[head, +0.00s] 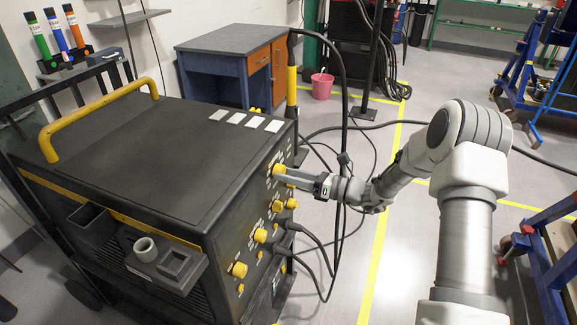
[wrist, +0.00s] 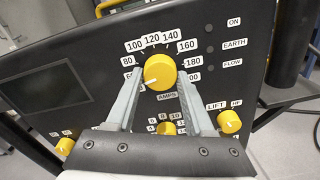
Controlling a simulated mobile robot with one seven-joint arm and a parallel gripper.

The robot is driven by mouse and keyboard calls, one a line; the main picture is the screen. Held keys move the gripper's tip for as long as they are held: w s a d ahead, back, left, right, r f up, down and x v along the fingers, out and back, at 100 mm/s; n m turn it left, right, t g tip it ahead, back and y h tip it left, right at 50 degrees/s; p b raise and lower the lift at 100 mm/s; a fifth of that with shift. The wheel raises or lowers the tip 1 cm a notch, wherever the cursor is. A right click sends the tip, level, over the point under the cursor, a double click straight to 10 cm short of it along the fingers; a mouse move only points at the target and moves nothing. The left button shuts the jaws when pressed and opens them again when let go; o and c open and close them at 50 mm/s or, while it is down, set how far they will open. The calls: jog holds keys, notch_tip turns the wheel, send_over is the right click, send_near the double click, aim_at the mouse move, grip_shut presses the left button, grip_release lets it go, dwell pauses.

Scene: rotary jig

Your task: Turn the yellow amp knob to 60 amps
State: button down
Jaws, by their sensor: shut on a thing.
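The yellow amp knob (wrist: 160,71) is on the black panel in the wrist view, inside an arc of white number labels. Its white pointer line points left and slightly down, towards the label starting with 6 (wrist: 127,77), which the left finger partly covers. My gripper (wrist: 161,78) has one finger on each side of the knob and is shut on it. In the head view, my gripper (head: 282,176) reaches from the right to the upper knob (head: 277,169) on the front of the black machine (head: 150,150).
A smaller yellow knob (wrist: 166,128) sits just below, between my fingers. More yellow knobs are at the lower left (wrist: 65,145) and right (wrist: 229,121). A dark screen (wrist: 45,87) is on the left. Black cables (head: 315,245) hang from the machine beneath my arm.

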jog(key=shift+m+p, duration=1)
jog(key=shift+c, duration=1.4)
grip_release()
jog(key=p+v, duration=0.1)
jog(key=v, duration=1.6)
jog(key=shift+d, duration=0.25)
jog(key=shift+s, duration=0.1)
